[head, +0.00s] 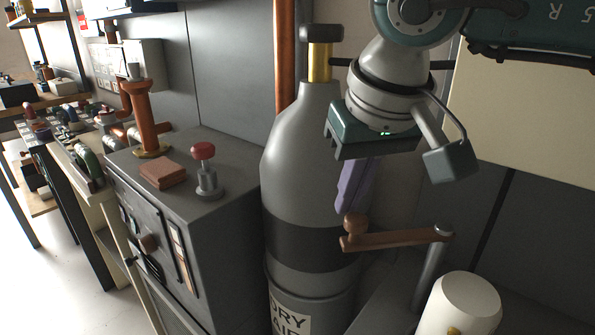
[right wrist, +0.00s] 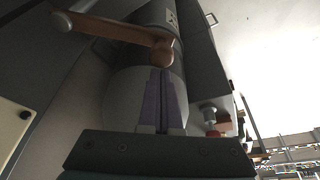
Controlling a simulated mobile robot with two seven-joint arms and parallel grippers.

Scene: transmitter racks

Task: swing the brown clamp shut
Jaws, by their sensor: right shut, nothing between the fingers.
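The brown clamp (head: 398,240) is a flat arm on a grey upright post (head: 430,268), with a round brown knob at its free end. That end lies in front of the grey gas cylinder (head: 308,150), near its dark band. The clamp also shows in the right wrist view (right wrist: 118,32), with its knob just beyond my fingertips. My right gripper (head: 350,207) points down, its purple fingers shut and empty, just above and behind the knob. I cannot tell whether they touch. In the right wrist view my gripper (right wrist: 162,78) has its fingers together. My left gripper is not in view.
A grey cabinet (head: 225,235) stands left of the cylinder, with a red-knobbed valve (head: 205,170), a brown block (head: 163,173) and a copper pipe (head: 145,115) on top. A white rounded canister (head: 465,300) stands right of the cylinder, near the post.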

